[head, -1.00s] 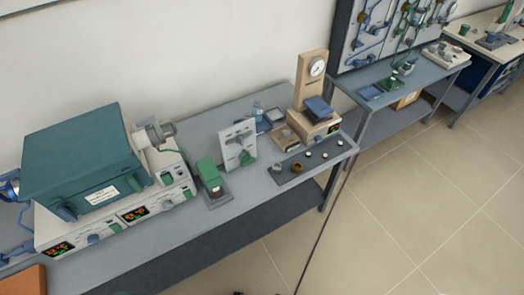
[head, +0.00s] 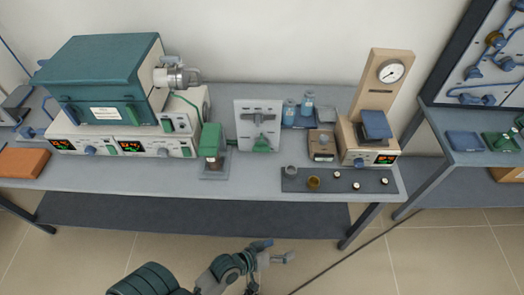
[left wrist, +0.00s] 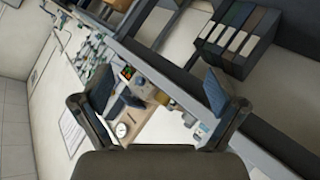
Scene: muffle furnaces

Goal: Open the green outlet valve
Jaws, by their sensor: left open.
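The green valve handle (head: 262,143) sits low on a small white upright panel (head: 258,108) on the bench, below a grey handle on the same panel. The green handle looks angled, but its exact setting is too small to tell. My left gripper (head: 275,252) is in front of the bench edge, below and apart from the panel, and nothing is in it. In the left wrist view the left gripper (left wrist: 158,97) has its two fingers wide apart. That view does not clearly show the green handle. My right gripper is not in view.
A teal furnace (head: 98,75) stands left on the bench. A green-topped device (head: 211,142) stands just left of the panel. Bottles (head: 308,105), a gauge stand (head: 388,75) and a dark mat (head: 340,180) with small items are to the right. Bench space before the panel is clear.

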